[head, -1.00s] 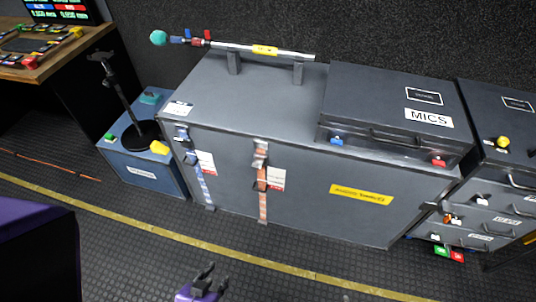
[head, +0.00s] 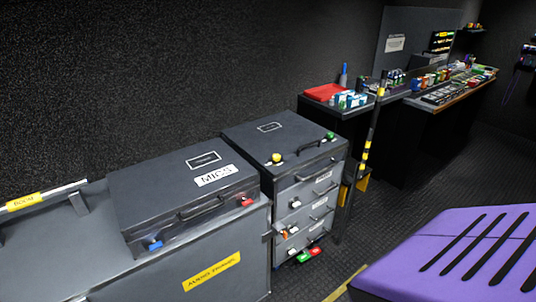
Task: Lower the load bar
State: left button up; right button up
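A slim dark bar with yellow bands (head: 370,135), which looks like the load bar, stands nearly upright just right of the drawer case. It leans a little, its top to the right. Its top is near the back desks and its lower end reaches down toward the floor beside the case. How its ends are held is too small to tell. Neither of my grippers is in view.
The drawer case (head: 290,150) stands left of the bar, with the MICS case (head: 160,205) on a large grey trunk (head: 225,262). A long desk (head: 450,100) runs along the back right.

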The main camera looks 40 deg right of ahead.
aim_at(373, 122)
jog(key=z, duration=2)
jog(key=i+l+u, duration=0.15)
jog(key=i+l, duration=1.15)
